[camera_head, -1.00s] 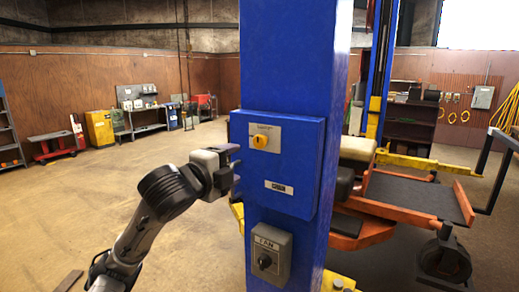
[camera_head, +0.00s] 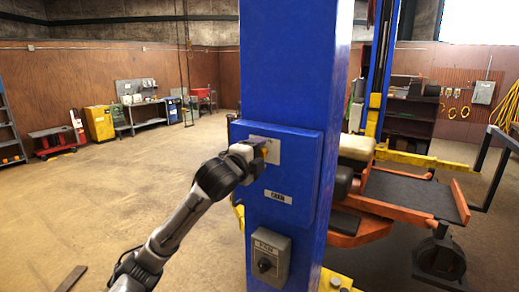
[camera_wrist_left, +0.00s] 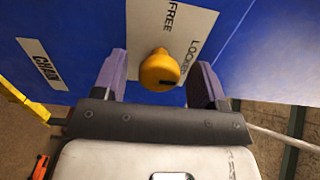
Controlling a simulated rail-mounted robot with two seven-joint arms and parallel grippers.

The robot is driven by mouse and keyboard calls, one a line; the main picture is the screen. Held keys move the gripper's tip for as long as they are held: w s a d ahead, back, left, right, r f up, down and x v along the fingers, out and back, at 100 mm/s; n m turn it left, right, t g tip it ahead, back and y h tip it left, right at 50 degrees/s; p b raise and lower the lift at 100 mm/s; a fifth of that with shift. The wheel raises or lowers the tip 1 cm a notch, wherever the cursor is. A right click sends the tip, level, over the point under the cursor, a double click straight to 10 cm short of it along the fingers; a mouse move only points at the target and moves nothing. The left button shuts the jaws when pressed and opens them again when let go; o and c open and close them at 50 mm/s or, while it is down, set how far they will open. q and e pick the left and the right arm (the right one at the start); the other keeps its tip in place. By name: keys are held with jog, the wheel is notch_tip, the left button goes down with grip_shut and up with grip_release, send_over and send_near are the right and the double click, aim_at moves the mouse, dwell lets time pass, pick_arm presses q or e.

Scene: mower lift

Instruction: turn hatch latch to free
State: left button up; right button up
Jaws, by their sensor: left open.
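The hatch latch is a yellow knob (camera_wrist_left: 159,70) on a pale plate (camera_wrist_left: 180,25) marked FREE and LOCKED. The plate also shows in the head view (camera_head: 273,154), on the blue hatch box (camera_head: 300,195) of the lift post. In the left wrist view the knob lies between the two purple fingers of my left gripper (camera_wrist_left: 157,80). The fingers are open, with a gap on each side of the knob. A dark mark on the knob is near the LOCKED word. In the head view my left gripper (camera_head: 262,150) mostly covers the knob. My right gripper is in neither view.
A grey switch box (camera_head: 270,256) with a black knob is below the hatch box. A label plate (camera_head: 278,196) is below the latch plate.

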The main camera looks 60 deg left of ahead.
pick_arm(q)
jog(key=shift+w+a, duration=0.15)
jog(key=shift+w, duration=0.15)
jog(key=c, duration=0.9)
jog(key=shift+c, duration=0.2)
